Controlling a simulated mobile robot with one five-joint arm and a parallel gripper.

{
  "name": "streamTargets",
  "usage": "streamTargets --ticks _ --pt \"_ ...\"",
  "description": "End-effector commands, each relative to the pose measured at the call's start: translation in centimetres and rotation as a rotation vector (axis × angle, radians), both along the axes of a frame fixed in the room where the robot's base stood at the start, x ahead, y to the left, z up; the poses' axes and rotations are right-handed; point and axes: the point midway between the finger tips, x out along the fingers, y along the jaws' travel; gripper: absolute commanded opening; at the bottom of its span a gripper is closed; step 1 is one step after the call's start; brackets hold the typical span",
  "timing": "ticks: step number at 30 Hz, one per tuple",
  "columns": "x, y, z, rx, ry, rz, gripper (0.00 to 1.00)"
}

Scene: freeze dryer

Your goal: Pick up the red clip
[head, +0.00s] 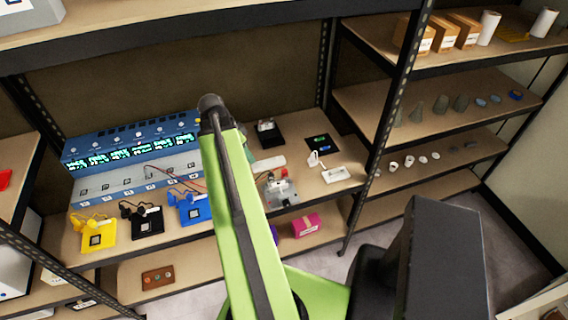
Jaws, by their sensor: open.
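No red clip can be made out for certain. A small red object (4,179) is cut off by the left edge of the head view, on a shelf at the left; it is too little shown to tell what it is. Thin red and dark leads run over the front of a blue instrument panel (130,139) on the middle shelf. My green arm rises through the middle of the view and hides part of that shelf. The fingertips of my gripper do not show.
Yellow (94,234), black (146,223) and blue (192,209) devices stand along the front of the middle shelf (300,192). A pink box (306,225) and a brown block (158,277) lie on the shelf below. A dark upright post (392,110) separates the right-hand shelves.

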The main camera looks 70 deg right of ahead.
Motion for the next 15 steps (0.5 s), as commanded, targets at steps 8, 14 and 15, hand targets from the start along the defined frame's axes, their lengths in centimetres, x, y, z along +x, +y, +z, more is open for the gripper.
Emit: streamTargets --ticks 8,14,15 --pt "-6.5 -3.9 1.9 -0.076 -0.008 -0.275 0.42" --pt "-6.7 -4.1 0.3 -0.075 -0.009 -0.272 0.42" --pt "-6.8 -4.2 -0.3 -0.075 -0.009 -0.272 0.42"
